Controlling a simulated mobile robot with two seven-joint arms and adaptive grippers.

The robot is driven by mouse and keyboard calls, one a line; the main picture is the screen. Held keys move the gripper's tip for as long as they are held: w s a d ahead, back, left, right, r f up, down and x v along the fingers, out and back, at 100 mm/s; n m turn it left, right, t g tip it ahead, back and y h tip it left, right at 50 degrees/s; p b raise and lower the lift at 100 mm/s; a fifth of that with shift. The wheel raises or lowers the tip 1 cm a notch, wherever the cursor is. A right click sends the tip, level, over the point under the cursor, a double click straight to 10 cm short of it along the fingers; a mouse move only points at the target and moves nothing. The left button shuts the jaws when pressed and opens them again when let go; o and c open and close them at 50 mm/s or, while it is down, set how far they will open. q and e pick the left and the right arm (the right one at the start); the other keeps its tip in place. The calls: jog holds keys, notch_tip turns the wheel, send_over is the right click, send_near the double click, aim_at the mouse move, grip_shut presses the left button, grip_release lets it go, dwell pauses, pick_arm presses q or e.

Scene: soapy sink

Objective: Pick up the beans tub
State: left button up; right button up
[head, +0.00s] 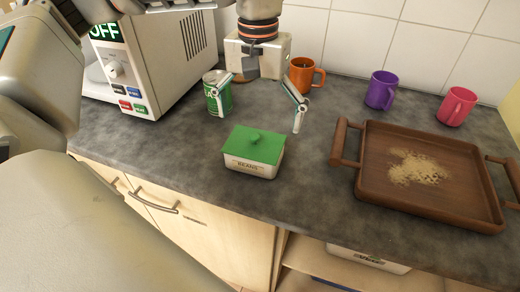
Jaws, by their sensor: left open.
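The beans tub (251,167) is a small pale box with a green lid and a knob on top. It sits upright on the grey counter, near its front edge. My left gripper (257,107) is open, with its two fingers spread apart, behind and above the tub in the picture. It is empty and does not appear to touch the tub. One finger partly covers a green can behind it. My right gripper is not in view.
The green can (222,98) stands close to the left finger. A white appliance (135,75) is at the left. Orange (302,70), purple (381,91) and pink (456,107) mugs stand along the back. A wooden tray (375,185) with crumbs lies at the right. The counter (307,190) between tub and tray is clear.

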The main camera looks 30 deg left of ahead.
aim_at(256, 145)
pick_arm(q)
jog(key=f, duration=0.5)
jog(key=f+b, duration=0.1)
jog(key=f, duration=0.1)
jog(key=shift+s+a+f, duration=0.3)
jog(key=c, duration=1.2)
